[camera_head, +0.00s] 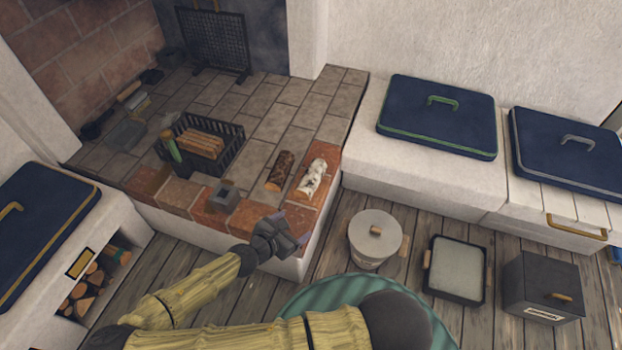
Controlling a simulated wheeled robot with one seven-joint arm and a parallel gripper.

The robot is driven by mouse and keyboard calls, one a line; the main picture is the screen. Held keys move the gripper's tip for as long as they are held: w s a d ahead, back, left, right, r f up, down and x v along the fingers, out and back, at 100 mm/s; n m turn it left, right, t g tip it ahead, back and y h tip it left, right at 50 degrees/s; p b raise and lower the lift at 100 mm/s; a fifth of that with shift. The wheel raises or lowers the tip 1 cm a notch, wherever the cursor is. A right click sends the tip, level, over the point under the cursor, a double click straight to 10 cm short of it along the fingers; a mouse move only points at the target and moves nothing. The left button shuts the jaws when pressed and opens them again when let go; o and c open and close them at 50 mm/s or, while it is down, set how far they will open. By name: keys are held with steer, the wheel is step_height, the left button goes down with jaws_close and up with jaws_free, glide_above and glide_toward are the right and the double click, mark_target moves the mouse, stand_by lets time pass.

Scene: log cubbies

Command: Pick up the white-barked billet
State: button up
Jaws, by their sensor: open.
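The white-barked billet (312,178) lies on the brick edge of the raised hearth, pale with dark marks. A brown-barked billet (280,171) lies just left of it, with a narrow gap between them. My gripper (298,238) is in front of the hearth's front edge, below and slightly left of the white-barked billet in the picture. It is apart from both billets. Its fingers are small and dark here, and it appears empty.
A white lidded bucket (354,253), a tray (431,268) and a dark box (567,290) stand on the floor at right.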

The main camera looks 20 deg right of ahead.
mark_target(301, 194)
steer(key=a+n+t, duration=0.1)
steer(key=w+a+r+n+t, duration=0.1)
steer(key=w+a+n+t, duration=0.1)
steer(key=shift+w+r+n, duration=0.2)
steer(key=shift+n, duration=0.1)
steer(key=shift+d+f, duration=0.1)
steer(key=b+x, duration=0.1)
steer(key=x, duration=0.3)
steer(key=b+x, duration=0.2)
steer(key=x, duration=0.2)
steer(key=b+x, duration=0.1)
steer(key=x, duration=0.3)
steer(key=shift+f, duration=0.25)
steer(key=shift+w, duration=0.1)
